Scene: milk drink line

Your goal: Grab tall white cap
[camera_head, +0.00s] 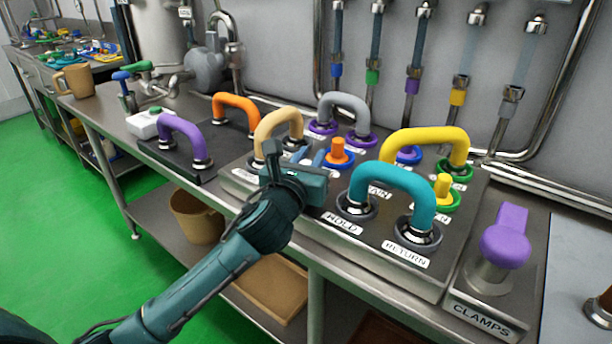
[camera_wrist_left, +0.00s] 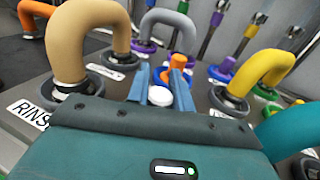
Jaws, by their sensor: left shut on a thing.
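The white cap (camera_wrist_left: 160,96) shows in the left wrist view, low between the two blue fingers of my left gripper (camera_wrist_left: 162,78). The fingers are shut on it, one on each side. In the head view my left gripper (camera_head: 311,157) reaches over the panel between the tan hose loop and the teal one. The cap cannot be made out there, behind the gripper body. How tall the cap is and what it sits on are hidden. My right gripper is in neither view.
A tan hose loop (camera_head: 268,126) stands close left of the gripper and a teal loop (camera_head: 398,182) close right. An orange knob (camera_head: 338,150) is just beyond the fingers. Grey (camera_head: 343,102) and yellow (camera_head: 432,139) loops stand behind. A purple clamp handle (camera_head: 506,238) is at the right.

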